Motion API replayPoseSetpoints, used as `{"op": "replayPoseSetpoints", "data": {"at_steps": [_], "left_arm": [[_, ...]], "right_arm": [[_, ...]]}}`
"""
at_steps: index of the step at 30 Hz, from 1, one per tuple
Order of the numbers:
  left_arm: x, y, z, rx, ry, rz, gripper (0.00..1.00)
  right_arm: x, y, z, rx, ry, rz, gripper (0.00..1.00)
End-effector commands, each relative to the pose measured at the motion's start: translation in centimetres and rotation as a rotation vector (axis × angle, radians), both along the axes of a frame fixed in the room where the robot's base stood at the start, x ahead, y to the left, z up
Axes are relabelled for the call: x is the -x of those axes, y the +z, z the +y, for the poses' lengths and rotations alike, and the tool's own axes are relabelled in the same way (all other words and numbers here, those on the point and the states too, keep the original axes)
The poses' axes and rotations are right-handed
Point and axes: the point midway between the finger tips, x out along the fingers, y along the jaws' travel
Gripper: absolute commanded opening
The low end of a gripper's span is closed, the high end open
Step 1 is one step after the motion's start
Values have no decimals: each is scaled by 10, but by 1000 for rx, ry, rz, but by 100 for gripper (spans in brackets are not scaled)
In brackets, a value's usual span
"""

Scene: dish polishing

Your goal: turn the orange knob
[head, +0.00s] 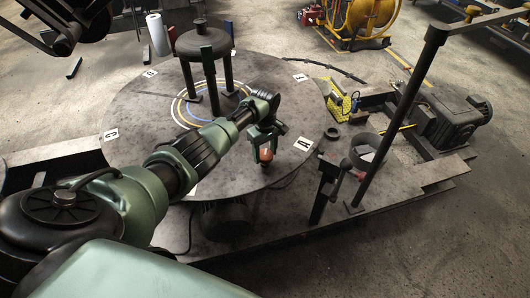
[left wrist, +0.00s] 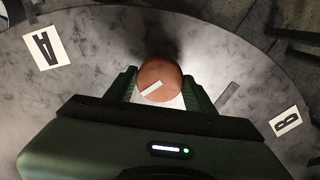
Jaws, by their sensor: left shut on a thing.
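The orange knob (head: 266,155) is a round, brownish-orange piece near the front right edge of the round grey table (head: 130,100). In the left wrist view the knob (left wrist: 159,79) shows from above, with a pale bar mark across its top. My left gripper (head: 264,148) comes down over the knob from above. In the left wrist view its fingers (left wrist: 160,90) are on either side of the knob and shut on it. The contact faces are partly hidden.
Lettered white labels, such as the A label (head: 302,143), lie around the table. A dark three-legged stand (head: 202,45) is on the far part. A metal post (head: 400,110), a cup-like ring (head: 368,152) and a motor (head: 457,122) are to the right.

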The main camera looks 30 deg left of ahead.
Motion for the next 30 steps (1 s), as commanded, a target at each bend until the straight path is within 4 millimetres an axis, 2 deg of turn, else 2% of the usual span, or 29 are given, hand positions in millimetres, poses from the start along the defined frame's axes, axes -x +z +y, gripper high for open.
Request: {"op": "replayPoseSetpoints", "data": {"at_steps": [8, 30], "left_arm": [[0, 1, -1, 0, -176, 0, 13], [0, 0, 0, 0, -874, 1, 13]], "right_arm": [[0, 5, -3, 3, 1, -1, 76], [-3, 12, -2, 2, 1, -5, 76]]}}
